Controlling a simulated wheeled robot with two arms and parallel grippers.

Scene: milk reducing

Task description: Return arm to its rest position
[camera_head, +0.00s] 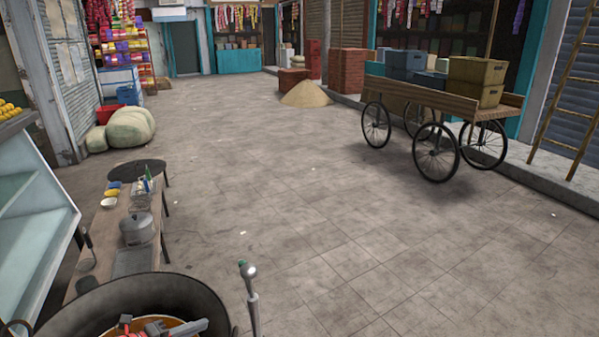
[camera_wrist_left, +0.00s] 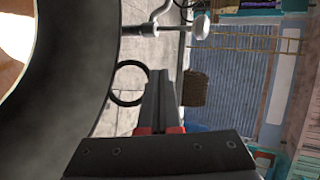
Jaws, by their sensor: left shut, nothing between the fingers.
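My left gripper (camera_head: 190,327) shows at the bottom edge of the head view, grey with red parts, over the large dark pan (camera_head: 62,318). Orange-brown contents (camera_head: 150,325) show in the pan around it. In the left wrist view the gripper (camera_wrist_left: 159,76) has its two dark fingers together, with nothing between them. The pan's dark curved wall (camera_wrist_left: 75,70) fills the left of that view, beside the fingers. My right gripper is in neither view.
A metal rod with a round knob (camera_head: 248,271) stands just right of the pan. Behind the pan, a narrow wooden table (camera_head: 95,262) holds a lidded pot (camera_head: 137,229) and small bowls. A loaded cart (camera_head: 425,92) stands far right. The paved floor between is mostly clear.

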